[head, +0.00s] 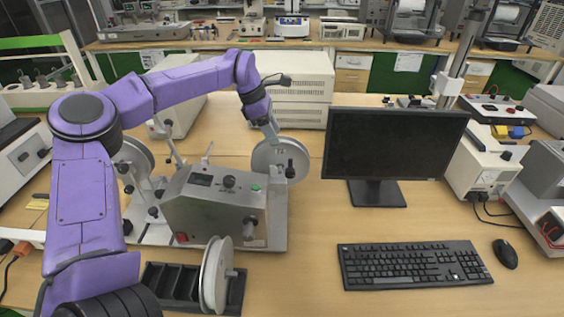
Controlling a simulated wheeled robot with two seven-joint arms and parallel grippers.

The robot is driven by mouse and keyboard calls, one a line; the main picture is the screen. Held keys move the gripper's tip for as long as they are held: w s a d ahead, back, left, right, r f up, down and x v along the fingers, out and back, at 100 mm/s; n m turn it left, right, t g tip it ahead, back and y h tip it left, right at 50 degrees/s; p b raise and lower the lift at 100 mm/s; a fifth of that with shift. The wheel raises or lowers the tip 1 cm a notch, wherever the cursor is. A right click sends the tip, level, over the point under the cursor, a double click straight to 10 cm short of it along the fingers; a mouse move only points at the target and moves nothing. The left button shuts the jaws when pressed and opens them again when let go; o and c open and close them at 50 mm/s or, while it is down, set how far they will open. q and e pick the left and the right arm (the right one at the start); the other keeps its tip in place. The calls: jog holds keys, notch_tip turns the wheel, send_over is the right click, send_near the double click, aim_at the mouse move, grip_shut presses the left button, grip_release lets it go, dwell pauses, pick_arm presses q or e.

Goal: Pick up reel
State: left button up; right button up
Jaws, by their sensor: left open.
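A white reel (215,275) stands upright on edge in a black slotted tray (237,296) at the front left of the table. Another pale reel (268,161) is mounted on the right side of a grey winding machine (210,205). A third reel (140,160) sits at the machine's left side, partly hidden behind my purple left arm. My left gripper (272,134) is open, pointing down just above and in front of the machine's right reel in the picture. Whether it touches that reel I cannot tell. My right gripper is not in view.
A black monitor (395,143), a keyboard (414,264) and a mouse (505,254) occupy the right of the table. A white vented box (300,90) stands behind the machine. Bare tabletop lies between the tray and the keyboard.

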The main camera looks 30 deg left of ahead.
pick_arm(q)
jog(key=x, duration=0.2)
jog(key=p+x, duration=0.1)
jog(key=x, duration=0.1)
jog(key=p+x, duration=0.1)
jog(key=x, duration=0.1)
jog(key=shift+w+d+r, duration=0.15)
jog(key=shift+w, duration=0.2)
grip_shut()
jog(key=shift+r, duration=0.35)
notch_tip(320, 180, up, 17)
jog(key=b, duration=0.2)
send_over(280, 138)
jog(key=shift+w+d, duration=0.1)
jog(key=shift+d, duration=0.3)
